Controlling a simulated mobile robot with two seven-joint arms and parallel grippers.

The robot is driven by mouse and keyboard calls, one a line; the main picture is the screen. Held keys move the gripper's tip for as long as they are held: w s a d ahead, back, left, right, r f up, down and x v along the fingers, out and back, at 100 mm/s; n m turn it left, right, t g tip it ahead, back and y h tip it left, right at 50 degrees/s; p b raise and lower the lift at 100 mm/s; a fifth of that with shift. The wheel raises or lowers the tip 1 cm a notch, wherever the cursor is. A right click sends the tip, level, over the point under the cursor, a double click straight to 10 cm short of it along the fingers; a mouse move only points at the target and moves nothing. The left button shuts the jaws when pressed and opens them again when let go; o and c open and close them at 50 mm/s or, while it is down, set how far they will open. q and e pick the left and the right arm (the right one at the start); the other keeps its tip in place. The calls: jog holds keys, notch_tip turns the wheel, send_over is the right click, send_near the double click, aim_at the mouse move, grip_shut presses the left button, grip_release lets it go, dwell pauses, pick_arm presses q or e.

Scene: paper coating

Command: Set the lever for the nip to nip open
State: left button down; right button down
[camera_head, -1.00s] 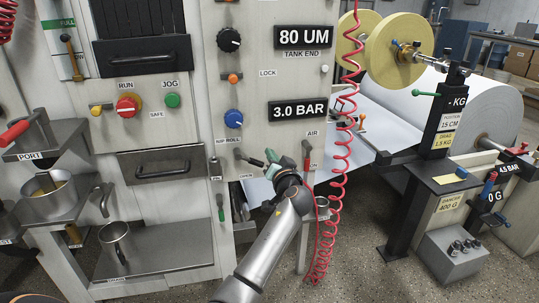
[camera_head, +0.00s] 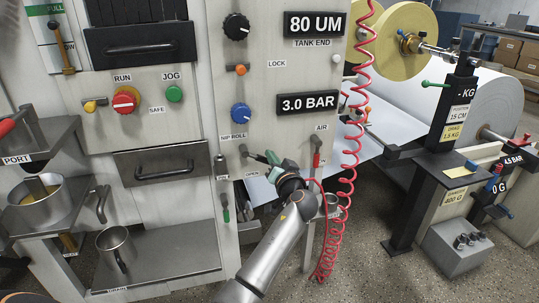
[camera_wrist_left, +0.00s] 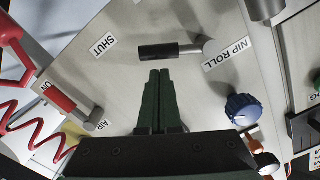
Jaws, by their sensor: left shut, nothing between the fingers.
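The nip lever (camera_head: 244,151) sits on the machine panel just below the NIP ROLL label (camera_head: 232,136). In the left wrist view the lever's black handle (camera_wrist_left: 160,51) extends left from its grey pivot, near a SHUT label (camera_wrist_left: 104,46). My left gripper (camera_head: 268,158) is shut and empty beside the handle. In the wrist view its fingertips (camera_wrist_left: 160,73) point at the handle and lie very near it; I cannot tell if they touch. My right gripper is out of view.
A blue knob (camera_head: 240,113) is above the lever. A red-handled AIR lever (camera_head: 317,150) and a coiled red hose (camera_head: 350,170) are close to the right of my gripper.

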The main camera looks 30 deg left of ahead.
pick_arm(q)
jog(key=shift+a+f, duration=0.1)
jog(key=shift+f, duration=0.1)
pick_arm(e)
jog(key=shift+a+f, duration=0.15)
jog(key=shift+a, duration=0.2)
